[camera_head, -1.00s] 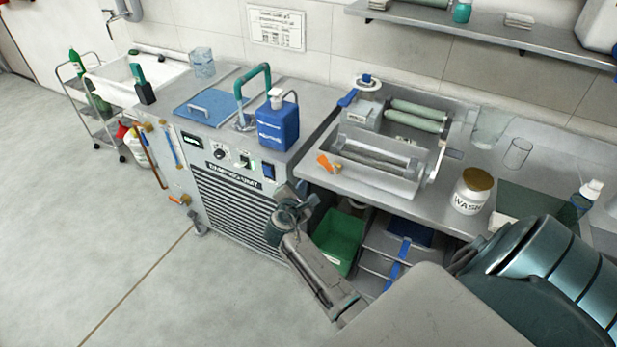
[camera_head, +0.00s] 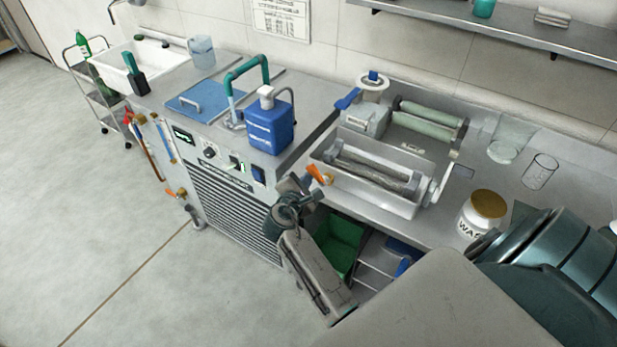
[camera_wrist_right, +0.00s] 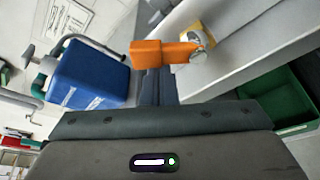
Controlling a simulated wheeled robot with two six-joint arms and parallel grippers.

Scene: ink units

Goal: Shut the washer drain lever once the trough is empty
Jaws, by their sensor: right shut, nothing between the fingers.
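The orange drain lever (camera_head: 315,173) sticks out from a brass valve at the near left corner of the washer trough (camera_head: 408,207). In the right wrist view the orange lever (camera_wrist_right: 160,54) lies sideways, its free end pointing left from the brass fitting (camera_wrist_right: 201,45) on the pale trough wall (camera_wrist_right: 232,58). A roller lies in the trough; I cannot tell whether liquid is in it. My right gripper (camera_head: 304,184) is shut and empty, just beside and below the lever. Its fingers (camera_wrist_right: 158,88) point at the lever; contact cannot be told. My left gripper is out of view.
A blue jug (camera_head: 270,128) stands on the cabinet left of the trough. A green bin (camera_head: 343,250) sits under the bench below my right gripper.

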